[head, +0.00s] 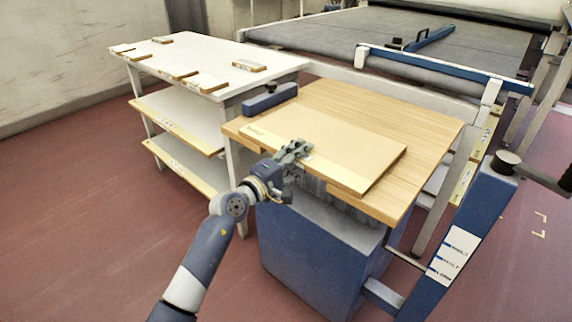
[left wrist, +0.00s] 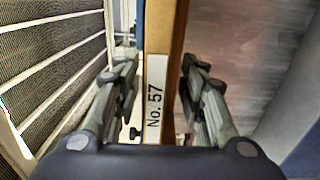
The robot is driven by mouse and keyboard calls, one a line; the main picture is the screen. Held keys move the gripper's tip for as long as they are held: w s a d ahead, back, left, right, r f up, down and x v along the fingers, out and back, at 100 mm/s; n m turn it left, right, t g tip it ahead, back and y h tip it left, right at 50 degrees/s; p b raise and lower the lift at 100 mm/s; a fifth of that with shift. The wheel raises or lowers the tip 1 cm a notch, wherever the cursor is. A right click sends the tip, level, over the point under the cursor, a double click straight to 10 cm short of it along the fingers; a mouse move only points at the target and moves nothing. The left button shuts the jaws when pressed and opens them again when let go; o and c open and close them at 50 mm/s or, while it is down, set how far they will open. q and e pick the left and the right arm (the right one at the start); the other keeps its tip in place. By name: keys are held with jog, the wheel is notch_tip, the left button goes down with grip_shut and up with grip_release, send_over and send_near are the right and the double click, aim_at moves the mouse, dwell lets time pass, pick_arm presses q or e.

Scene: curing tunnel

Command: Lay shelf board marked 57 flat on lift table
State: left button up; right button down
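A tan shelf board (head: 335,143) lies on the wooden top of the lift table (head: 432,130) and looks flat, its pale front edge near the table's front. My left gripper (head: 294,150) is at the middle of that front edge, partly hiding it. In the left wrist view, a wooden edge (left wrist: 178,40) with a white label reading No. 57 (left wrist: 155,98) runs between the two fingers. The fingers stand apart on either side; a gap shows at the left finger, and the right one is very close to the wood. My right gripper is not in view.
A white rack (head: 215,58) with small labelled blocks on top and boards on lower shelves stands at left. A blue bar (head: 270,98) lies at the table's back left corner. A blue post (head: 470,225) stands at right, the conveyor (head: 330,35) behind. Red floor is clear at left.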

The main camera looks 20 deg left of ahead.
pick_arm(q)
jog(key=v, duration=1.1)
jog(key=shift+r, duration=0.2)
jog(key=shift+s, duration=0.1)
dwell(0.3)
